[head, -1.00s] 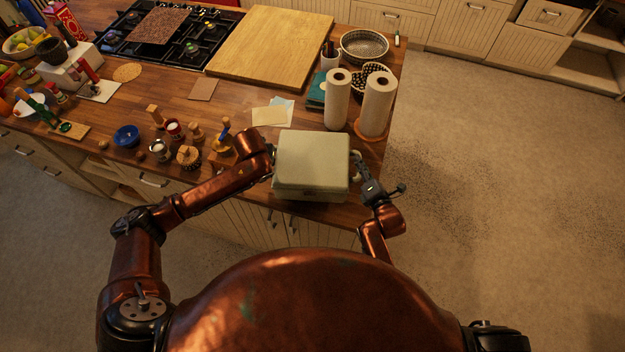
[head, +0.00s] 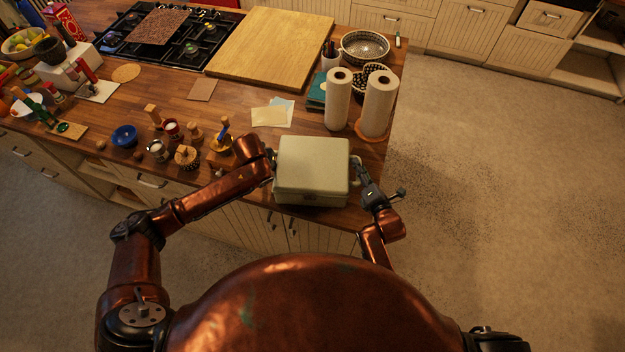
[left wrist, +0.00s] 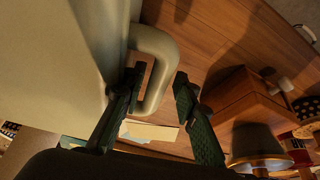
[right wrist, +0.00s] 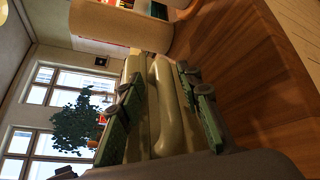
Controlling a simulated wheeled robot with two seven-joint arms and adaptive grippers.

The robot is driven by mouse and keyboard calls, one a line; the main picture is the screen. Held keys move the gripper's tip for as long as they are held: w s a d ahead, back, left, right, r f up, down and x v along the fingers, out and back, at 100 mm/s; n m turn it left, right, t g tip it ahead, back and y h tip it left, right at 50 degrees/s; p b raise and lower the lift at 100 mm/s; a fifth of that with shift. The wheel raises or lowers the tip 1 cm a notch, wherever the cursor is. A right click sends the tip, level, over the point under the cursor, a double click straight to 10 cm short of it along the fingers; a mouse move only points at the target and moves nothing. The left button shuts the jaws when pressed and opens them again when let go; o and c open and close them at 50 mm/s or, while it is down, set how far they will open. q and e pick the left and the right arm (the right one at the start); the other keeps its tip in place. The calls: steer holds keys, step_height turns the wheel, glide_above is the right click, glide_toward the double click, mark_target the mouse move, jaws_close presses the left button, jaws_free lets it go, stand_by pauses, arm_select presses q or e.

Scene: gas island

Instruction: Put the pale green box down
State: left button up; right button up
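The pale green box (head: 312,168) is level at the counter's near edge in the head view, between my two grippers, and appears to rest on the wood. It has a handle on each side. My left gripper (left wrist: 160,105) is open at one handle (left wrist: 155,50), with one finger inside the loop and the other outside, a gap between finger and handle. My right gripper (right wrist: 162,105) is open, its fingers on both sides of the other handle (right wrist: 168,110). In the head view the right gripper (head: 362,178) shows beside the box; the left fingers are mostly hidden.
Two paper towel rolls (head: 338,100) stand behind the box to the right. Paper sheets (head: 270,116) lie just behind it. A large cutting board (head: 270,48) lies farther back.

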arm_select(q)
steer(key=shift+d, duration=0.15)
steer(key=shift+s+r, duration=0.1)
steer(key=shift+r, duration=0.15)
arm_select(e)
steer(key=shift+f, duration=0.1)
arm_select(q)
steer(key=v, duration=1)
steer(key=shift+r, duration=0.15)
steer(key=shift+s+a+r, duration=0.2)
steer(key=shift+a+r, duration=0.05)
steer(key=shift+r, duration=0.2)
arm_select(e)
steer(key=shift+s+d, duration=0.1)
steer(key=v, duration=1.1)
steer(key=shift+s, duration=0.35)
